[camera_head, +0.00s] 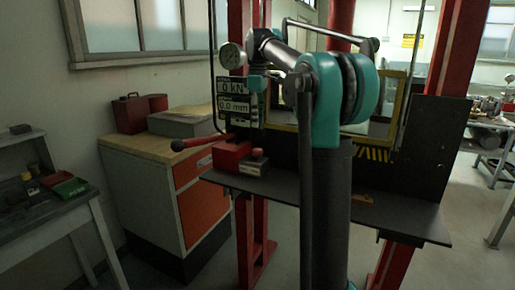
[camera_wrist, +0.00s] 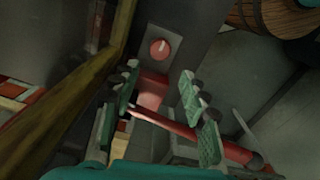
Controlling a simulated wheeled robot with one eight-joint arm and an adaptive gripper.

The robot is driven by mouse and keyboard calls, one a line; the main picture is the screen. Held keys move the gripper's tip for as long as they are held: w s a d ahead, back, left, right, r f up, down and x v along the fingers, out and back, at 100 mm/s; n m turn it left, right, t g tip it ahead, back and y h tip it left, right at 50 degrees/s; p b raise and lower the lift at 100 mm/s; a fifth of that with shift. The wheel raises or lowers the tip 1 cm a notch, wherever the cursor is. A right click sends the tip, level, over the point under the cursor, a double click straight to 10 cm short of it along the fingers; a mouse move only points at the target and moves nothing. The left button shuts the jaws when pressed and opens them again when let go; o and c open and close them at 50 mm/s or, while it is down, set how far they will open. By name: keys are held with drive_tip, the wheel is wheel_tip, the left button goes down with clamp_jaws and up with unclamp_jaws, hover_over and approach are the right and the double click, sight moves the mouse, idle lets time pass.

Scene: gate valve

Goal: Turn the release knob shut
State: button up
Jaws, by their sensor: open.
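The release knob (camera_wrist: 159,48) appears to be the round red knob with a pale pointer mark on a grey plate, at upper middle in the wrist view. My gripper (camera_wrist: 160,72) is open, its green-padded fingers spread below the knob in the picture, apart from it. Nothing is held. A red block (camera_wrist: 150,92) and a red lever (camera_wrist: 195,133) show between and beyond the fingers. In the head view my gripper (camera_head: 257,84) is partly hidden by my arm, beside the display panel.
In the head view a red pump body (camera_head: 231,157) with a lever handle (camera_head: 192,143) sits on the dark shelf (camera_head: 285,187). A pressure gauge (camera_head: 232,55) and display panel (camera_head: 233,99) stand above. Red frame posts (camera_head: 458,50) flank the shelf. A cabinet (camera_head: 190,200) stands left.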

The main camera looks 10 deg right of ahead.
sight(258, 149)
wheel_tip(258, 149, down, 12)
drive_tip(key=shift+r, duration=0.15)
drive_tip(key=shift+c, duration=0.3)
drive_tip(key=c, duration=0.8)
